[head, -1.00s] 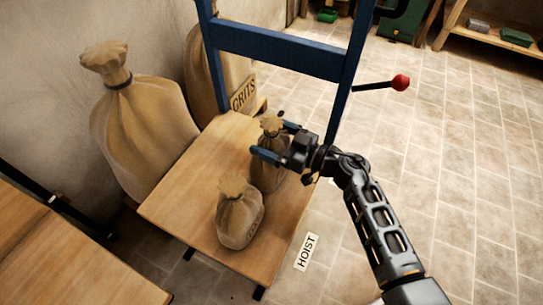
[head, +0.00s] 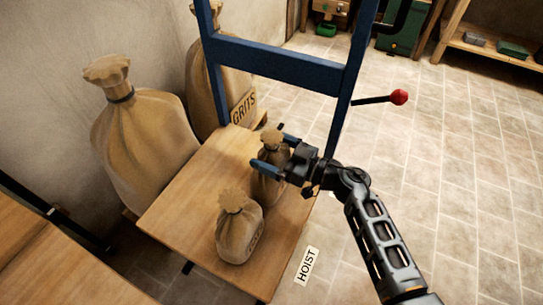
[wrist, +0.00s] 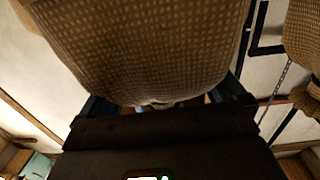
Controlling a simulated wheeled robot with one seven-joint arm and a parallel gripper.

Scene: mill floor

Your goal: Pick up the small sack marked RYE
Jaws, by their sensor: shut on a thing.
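Two small tan sacks are at the wooden hoist platform (head: 185,215). My gripper (head: 268,147) is shut on the rear small sack (head: 268,187), with its blue fingers on either side below the tied neck. That sack is upright; whether its base touches the platform I cannot tell. No marking on it is readable. The front small sack (head: 238,236) stands apart, nearer me, with a dark mark on its right side too oblique to read. In the wrist view, the woven cloth of a sack (wrist: 145,45) fills the top, close to my gripper.
A blue hoist frame (head: 275,62) rises behind the platform. A red-knobbed lever (head: 399,97) sticks out to its right. Big sacks stand behind left (head: 140,135) and behind the frame, near a GRITS label (head: 243,109). A HOIST label (head: 306,266) is at the platform's right. Floor at right is clear.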

